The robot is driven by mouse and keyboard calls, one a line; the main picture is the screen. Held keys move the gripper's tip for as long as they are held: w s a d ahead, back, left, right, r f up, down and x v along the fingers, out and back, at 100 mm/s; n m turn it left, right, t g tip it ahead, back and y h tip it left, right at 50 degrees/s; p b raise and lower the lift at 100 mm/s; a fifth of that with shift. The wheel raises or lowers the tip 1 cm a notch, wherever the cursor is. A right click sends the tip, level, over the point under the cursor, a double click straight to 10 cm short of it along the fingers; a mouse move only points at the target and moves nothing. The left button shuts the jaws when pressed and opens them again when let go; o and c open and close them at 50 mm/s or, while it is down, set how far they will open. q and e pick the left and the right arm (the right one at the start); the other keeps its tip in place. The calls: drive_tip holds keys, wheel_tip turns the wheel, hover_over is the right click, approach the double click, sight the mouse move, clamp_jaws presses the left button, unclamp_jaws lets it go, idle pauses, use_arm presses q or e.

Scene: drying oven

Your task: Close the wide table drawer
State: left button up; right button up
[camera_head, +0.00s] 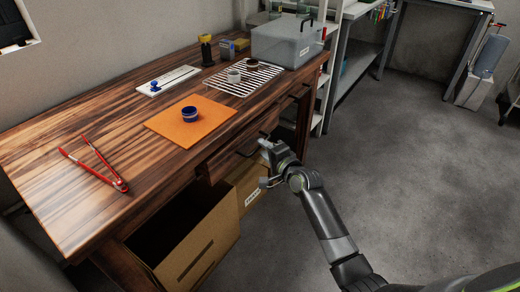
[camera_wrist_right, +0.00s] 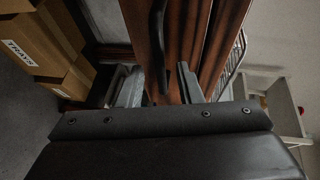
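The wide table drawer (camera_head: 226,151) is a dark brown wooden front under the tabletop's front edge, with a black bar handle (camera_head: 248,151). It appears to stand out a little from the table; how far is hard to tell. My right gripper (camera_head: 264,163) is just in front of the drawer, close to the handle. In the right wrist view the gripper (camera_wrist_right: 160,84) has its two fingers apart, with the handle (camera_wrist_right: 157,45) and wooden front (camera_wrist_right: 184,45) ahead between them. I cannot tell whether a finger touches the wood. My left gripper is out of view.
Cardboard boxes (camera_head: 200,245) stand below the drawer. The floor (camera_head: 420,150) at right is clear.

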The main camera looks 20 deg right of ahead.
drive_tip(key=shift+b+x, duration=0.3)
drive_tip(key=shift+x, duration=1.2)
clamp_jaws()
